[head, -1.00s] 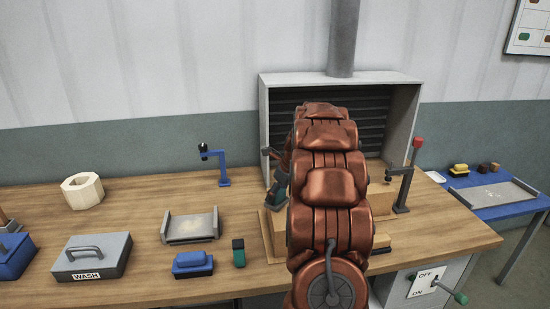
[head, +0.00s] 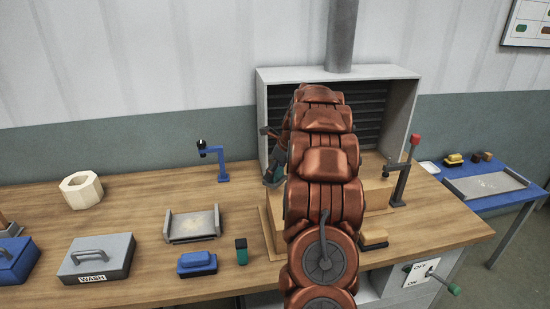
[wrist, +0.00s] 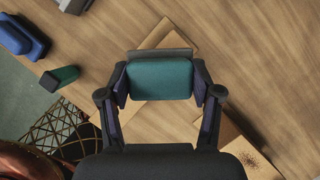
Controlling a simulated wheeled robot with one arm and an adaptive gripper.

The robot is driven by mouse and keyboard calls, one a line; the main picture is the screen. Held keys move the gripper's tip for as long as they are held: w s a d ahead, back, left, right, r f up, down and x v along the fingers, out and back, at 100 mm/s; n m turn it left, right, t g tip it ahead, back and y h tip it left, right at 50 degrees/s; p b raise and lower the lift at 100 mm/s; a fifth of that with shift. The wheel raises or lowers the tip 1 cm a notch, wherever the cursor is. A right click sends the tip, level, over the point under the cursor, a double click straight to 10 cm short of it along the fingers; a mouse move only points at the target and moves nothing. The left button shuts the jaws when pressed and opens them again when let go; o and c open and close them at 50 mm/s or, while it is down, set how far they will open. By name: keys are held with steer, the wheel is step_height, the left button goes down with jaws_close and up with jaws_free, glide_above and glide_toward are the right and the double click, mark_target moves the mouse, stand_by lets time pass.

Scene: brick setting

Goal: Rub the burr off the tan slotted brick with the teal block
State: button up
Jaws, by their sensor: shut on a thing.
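My gripper (wrist: 160,82) is shut on the teal block (wrist: 160,78), which sits between its two fingers in the wrist view. In the head view my arm hides most of the gripper, and only a dark part of it shows left of the arm. Below the block in the wrist view is a tan board (wrist: 178,38). A tan box-like piece with a dark speckled mark (wrist: 248,158) lies at the lower right. I cannot tell which tan piece is the slotted brick; no slot or burr is clear. The gap between block and board cannot be judged.
A blue clamp (head: 220,165) and a dark clamp with a red knob (head: 405,175) stand on the bench. A grey tray (head: 193,225), a WASH box (head: 97,258), a blue brush (head: 197,264) and a small green block (head: 241,251) lie left. A grey hood (head: 265,110) stands behind.

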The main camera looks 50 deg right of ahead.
steer(key=shift+r+p, duration=0.65)
steer(key=shift+r, duration=1.1)
steer(key=shift+w+a, duration=0.1)
steer(key=shift+a, duration=0.05)
